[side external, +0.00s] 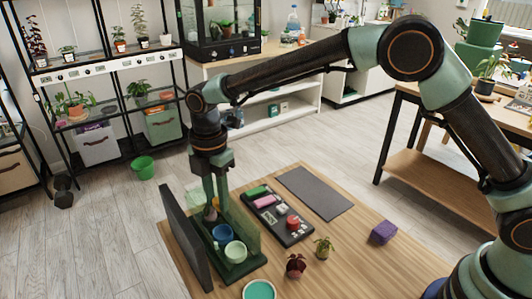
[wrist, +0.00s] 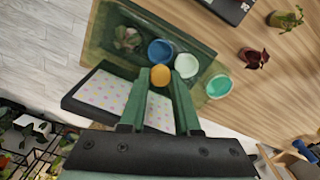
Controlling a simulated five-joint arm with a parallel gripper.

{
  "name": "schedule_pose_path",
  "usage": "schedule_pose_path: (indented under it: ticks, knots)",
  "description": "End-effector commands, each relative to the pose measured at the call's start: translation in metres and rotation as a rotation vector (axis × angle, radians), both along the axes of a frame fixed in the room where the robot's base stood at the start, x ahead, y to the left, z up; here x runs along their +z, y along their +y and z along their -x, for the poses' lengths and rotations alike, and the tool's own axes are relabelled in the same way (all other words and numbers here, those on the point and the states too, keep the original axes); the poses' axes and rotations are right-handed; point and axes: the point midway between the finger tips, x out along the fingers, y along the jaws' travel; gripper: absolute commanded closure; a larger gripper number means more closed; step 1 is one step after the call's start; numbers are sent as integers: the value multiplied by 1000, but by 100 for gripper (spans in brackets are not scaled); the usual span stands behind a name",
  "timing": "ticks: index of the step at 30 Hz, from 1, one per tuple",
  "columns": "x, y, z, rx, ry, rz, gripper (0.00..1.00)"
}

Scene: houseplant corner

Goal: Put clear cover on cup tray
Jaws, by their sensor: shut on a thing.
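My gripper (side external: 210,205) points down over the tray, its fingers shut on an orange knob (wrist: 186,65) seen at the fingertips in the wrist view. The knob appears to belong to the clear cover (side external: 244,222), a greenish see-through box. The cover also shows in the wrist view (wrist: 100,35). The dark green cup tray (side external: 243,271) holds a blue cup (side external: 222,232) and a pale green cup (side external: 236,252). The cover overlaps the tray in view; I cannot tell whether it touches it. The fingers hide part of the cover.
A dark upright panel (side external: 183,235) stands close along the tray's left side. A black tray of small items (side external: 284,222) lies to the right, with a grey mat (side external: 315,192) behind it. A teal pot (side external: 259,290), two small plants and a purple block (side external: 383,232) stand on the table.

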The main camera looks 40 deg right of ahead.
Motion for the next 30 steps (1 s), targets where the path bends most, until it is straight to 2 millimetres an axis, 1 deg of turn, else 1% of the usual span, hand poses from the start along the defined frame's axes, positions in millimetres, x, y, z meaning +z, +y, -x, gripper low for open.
schedule_pose_path:
  ticks: [27,28,30]
  knots:
    - [-2,0,0,0,0,0,100]
    - [-2,0,0,0,0,0,58]
    - [-2,0,0,0,0,0,34]
